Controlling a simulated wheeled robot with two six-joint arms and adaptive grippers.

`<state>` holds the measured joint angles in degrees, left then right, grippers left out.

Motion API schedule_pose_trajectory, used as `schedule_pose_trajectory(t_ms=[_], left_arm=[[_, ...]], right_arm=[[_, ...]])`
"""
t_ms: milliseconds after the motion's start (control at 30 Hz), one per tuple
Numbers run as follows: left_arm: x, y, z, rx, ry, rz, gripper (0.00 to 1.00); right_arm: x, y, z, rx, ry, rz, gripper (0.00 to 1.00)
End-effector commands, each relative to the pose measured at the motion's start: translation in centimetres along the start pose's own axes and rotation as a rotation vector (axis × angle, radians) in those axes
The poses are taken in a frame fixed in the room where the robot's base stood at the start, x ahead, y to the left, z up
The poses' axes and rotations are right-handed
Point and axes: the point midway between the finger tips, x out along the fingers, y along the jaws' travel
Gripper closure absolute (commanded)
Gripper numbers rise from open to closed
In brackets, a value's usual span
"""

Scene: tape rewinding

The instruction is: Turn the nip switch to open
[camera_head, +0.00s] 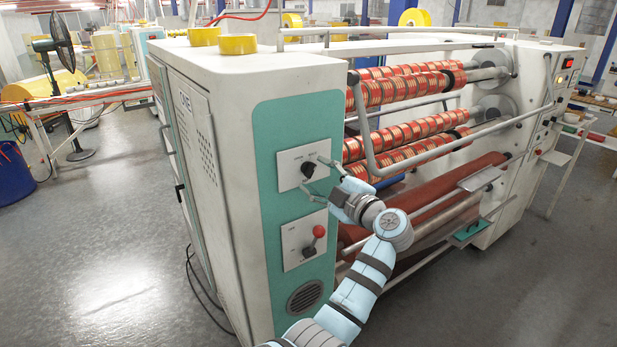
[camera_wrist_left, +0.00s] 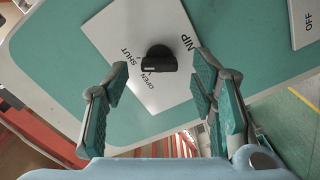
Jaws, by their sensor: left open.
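The nip switch is a black knob (camera_wrist_left: 158,60) on a white plate (camera_wrist_left: 112,35) marked NIP, SHUT and OPEN in the left wrist view. A pale mark on the knob lies at its lower left, on the side of the SHUT and OPEN labels; its exact setting is hard to tell. In the head view the knob (camera_head: 307,169) is small on the upper plate of the green panel. My left gripper (camera_head: 315,178) is in front of that plate. In the wrist view its open fingers (camera_wrist_left: 158,88) stand to either side of the knob, with gaps. My right gripper is not in view.
The machine's red-striped rolls (camera_head: 400,92) and a bent metal bar (camera_head: 362,130) are to the right of the panel.

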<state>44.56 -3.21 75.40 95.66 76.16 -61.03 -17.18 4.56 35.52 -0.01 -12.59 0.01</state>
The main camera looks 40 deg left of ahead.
Motion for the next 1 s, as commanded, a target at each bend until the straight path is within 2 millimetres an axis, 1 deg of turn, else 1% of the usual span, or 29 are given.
schedule_pose_trajectory(t_ms=[33,133,233,400,467,700,733,1000], left_arm=[[0.8,-0.3,0.1,0.0,0.001,0.002,0.48],[1.9,-0.3,-0.2,-0.001,0.001,0.002,0.48],[2.5,-0.3,-0.5,-0.001,0.004,0.0,0.48],[2.6,-0.4,-0.8,-0.001,0.007,-0.003,0.48],[2.7,-0.4,-0.8,-0.001,0.008,-0.003,0.56],[2.6,-0.4,-0.7,0.0,0.006,-0.002,0.95],[2.5,-0.4,-0.7,0.0,0.006,-0.002,0.96],[2.4,-0.4,-0.5,-0.025,0.003,-0.002,0.96]], right_arm=[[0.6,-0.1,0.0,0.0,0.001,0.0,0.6],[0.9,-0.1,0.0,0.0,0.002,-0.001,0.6],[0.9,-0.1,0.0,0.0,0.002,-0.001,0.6],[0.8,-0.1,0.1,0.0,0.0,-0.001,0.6],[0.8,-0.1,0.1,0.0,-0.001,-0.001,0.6],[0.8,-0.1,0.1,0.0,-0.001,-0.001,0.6],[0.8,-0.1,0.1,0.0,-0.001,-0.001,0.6],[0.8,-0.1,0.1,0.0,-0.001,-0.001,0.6]])
